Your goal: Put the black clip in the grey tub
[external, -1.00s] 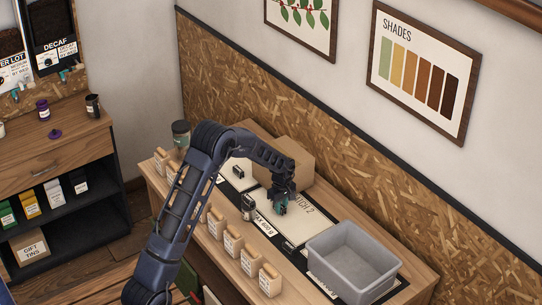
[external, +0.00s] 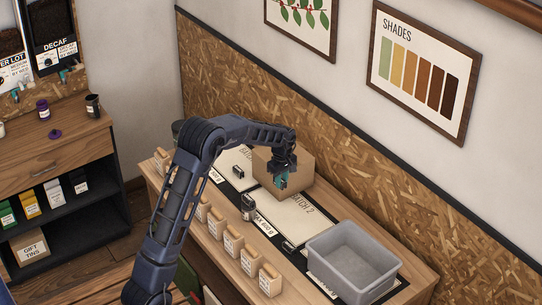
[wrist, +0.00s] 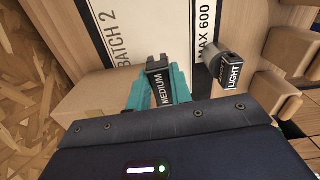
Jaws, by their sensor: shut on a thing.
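My gripper (external: 282,181) hangs above the Batch 2 mat area, in front of the cardboard box. In the wrist view its teal fingers (wrist: 158,84) are shut on a black clip (wrist: 158,66) with a "MEDIUM" label. In the external view the fingers mostly hide this clip. The grey tub (external: 330,274) stands empty at the right end of the table, to the right of my gripper and apart from it. The tub is not in the wrist view.
A dark clip labelled "LIGHT" (wrist: 228,71) stands on the mat's front border; it shows in the external view (external: 248,207). Another small dark clip (external: 238,172) stands farther left. A cardboard box (external: 303,164) is behind my gripper. Several tan bags (external: 250,262) line the front edge.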

